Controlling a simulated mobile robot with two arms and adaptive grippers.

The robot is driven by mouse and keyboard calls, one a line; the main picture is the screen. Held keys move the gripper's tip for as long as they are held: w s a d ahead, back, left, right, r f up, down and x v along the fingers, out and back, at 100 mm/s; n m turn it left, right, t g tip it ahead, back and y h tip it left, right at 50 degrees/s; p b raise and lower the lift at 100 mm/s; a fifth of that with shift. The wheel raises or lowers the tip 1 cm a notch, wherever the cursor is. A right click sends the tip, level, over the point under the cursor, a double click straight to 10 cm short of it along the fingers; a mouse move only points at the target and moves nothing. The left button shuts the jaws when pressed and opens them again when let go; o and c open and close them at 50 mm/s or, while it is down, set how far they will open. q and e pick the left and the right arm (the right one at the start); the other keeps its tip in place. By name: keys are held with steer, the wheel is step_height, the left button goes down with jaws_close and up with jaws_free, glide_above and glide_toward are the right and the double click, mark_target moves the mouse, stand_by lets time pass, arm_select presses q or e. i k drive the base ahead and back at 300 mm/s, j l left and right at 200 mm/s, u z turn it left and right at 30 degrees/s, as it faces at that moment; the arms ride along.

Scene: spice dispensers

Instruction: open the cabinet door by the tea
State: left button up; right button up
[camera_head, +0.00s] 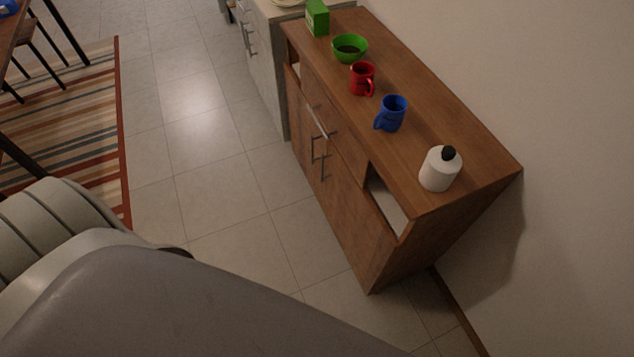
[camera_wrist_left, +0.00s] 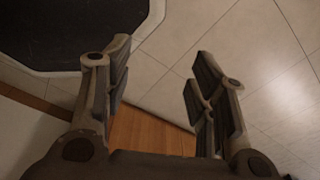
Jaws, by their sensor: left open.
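The wooden cabinet (camera_head: 470,165) stands against the wall in the head view. A green box (camera_head: 317,17), which may be the tea, stands on its far end. The far door (camera_head: 301,118) and the near door (camera_head: 342,205) both look shut. Upright metal handles, one far (camera_head: 313,149) and one near (camera_head: 323,167), sit side by side at their meeting edges. My left gripper (camera_wrist_left: 162,57) is open and empty in the left wrist view, with floor tiles seen between its fingers. It is not visible in the head view. My right gripper is in neither view.
A green bowl (camera_head: 350,48), red mug (camera_head: 362,78), blue mug (camera_head: 391,113) and white bottle (camera_head: 439,170) stand on the cabinet top. The tiled floor (camera_head: 235,205) before the doors is clear. A striped rug (camera_head: 95,100) lies at left.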

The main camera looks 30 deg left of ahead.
mark_target(369, 244)
steer(key=u, duration=0.5)
steer(key=j+u, duration=0.2)
steer(key=u, duration=0.15)
steer(key=j+u, duration=0.5)
steer(key=u, duration=0.25)
steer(key=k, duration=0.05)
